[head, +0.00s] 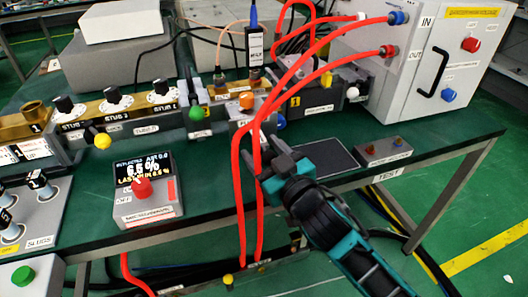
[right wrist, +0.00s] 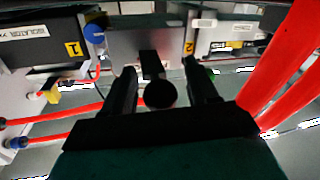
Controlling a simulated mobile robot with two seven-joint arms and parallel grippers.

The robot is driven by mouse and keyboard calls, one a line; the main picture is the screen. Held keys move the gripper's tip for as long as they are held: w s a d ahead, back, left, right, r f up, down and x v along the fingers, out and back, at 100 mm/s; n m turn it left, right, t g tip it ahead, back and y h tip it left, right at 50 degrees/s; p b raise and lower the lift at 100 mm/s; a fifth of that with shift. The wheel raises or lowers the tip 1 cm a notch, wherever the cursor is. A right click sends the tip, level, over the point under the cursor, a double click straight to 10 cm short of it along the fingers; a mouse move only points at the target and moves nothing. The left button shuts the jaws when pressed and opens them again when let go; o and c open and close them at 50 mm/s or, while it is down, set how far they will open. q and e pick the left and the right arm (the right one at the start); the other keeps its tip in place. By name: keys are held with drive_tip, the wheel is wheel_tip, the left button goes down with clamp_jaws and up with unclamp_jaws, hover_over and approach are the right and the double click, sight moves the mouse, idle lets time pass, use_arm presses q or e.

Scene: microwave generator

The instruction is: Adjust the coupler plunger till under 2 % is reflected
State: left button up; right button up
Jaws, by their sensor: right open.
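A meter box (head: 147,200) in the head view has a dark display with a reflected reading that looks like 6.6 %. The waveguide line (head: 125,105) runs across the bench behind it, with several stub knobs and coloured knobs. An orange knob (head: 247,100) and a blue knob (head: 280,121) sit near its middle; I cannot tell which part is the coupler plunger. My right gripper (head: 273,168) is open in front of these, close to the red hoses. In the right wrist view its fingers (right wrist: 161,80) are apart, with a dark round shape (right wrist: 160,94) between them. My left gripper is out of view.
Red hoses (head: 238,180) hang down just left of my right gripper and loop up to a grey cabinet (head: 415,65). A small box with buttons (head: 384,151) and a dark flat pad (head: 323,158) lie to the right. A slug rack (head: 30,215) stands at left.

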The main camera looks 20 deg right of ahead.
drive_tip(key=shift+w, duration=0.1)
drive_tip(key=shift+c, duration=0.3)
clamp_jaws()
idle(0.4)
